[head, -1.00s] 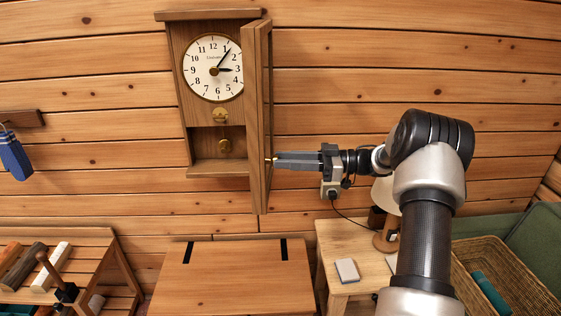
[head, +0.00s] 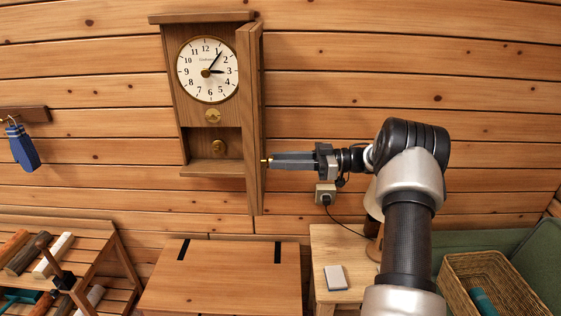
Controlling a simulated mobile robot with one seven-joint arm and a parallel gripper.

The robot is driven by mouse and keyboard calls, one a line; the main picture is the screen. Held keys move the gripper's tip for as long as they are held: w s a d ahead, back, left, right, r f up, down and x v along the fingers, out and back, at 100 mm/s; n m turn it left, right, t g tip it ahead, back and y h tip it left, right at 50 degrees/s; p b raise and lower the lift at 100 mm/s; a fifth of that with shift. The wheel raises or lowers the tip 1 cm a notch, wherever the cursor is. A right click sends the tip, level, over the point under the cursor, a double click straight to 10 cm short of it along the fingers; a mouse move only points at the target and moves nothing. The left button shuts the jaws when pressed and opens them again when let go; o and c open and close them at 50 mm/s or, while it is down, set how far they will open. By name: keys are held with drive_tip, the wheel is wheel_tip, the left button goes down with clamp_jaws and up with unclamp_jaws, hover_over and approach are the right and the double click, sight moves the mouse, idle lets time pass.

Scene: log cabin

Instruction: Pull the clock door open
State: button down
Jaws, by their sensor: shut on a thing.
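The wall clock (head: 170,95) hangs on the log wall, with its white dial (head: 207,69) and its lower compartment uncovered. Its door (head: 252,130) is hinged at the right side and stands swung out, seen nearly edge-on. A small brass knob (head: 265,161) sits on the door's outer face, low down. My gripper (head: 273,161) reaches in from the right and its fingers are shut on the knob. The fingertips hide part of the knob.
A side table (head: 325,248) with a lamp and a wicker basket (head: 490,275) are at lower right. A rack with several tools (head: 105,240) is at lower left.

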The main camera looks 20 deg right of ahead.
drive_tip(key=shift+r, duration=0.15)
drive_tip(key=c, duration=1.5)
unclamp_jaws()
drive_tip(key=shift+o, duration=0.2)
drive_tip(key=shift+d, duration=0.1)
drive_tip(key=b+v, duration=0.1)
drive_tip(key=v, duration=1.6)
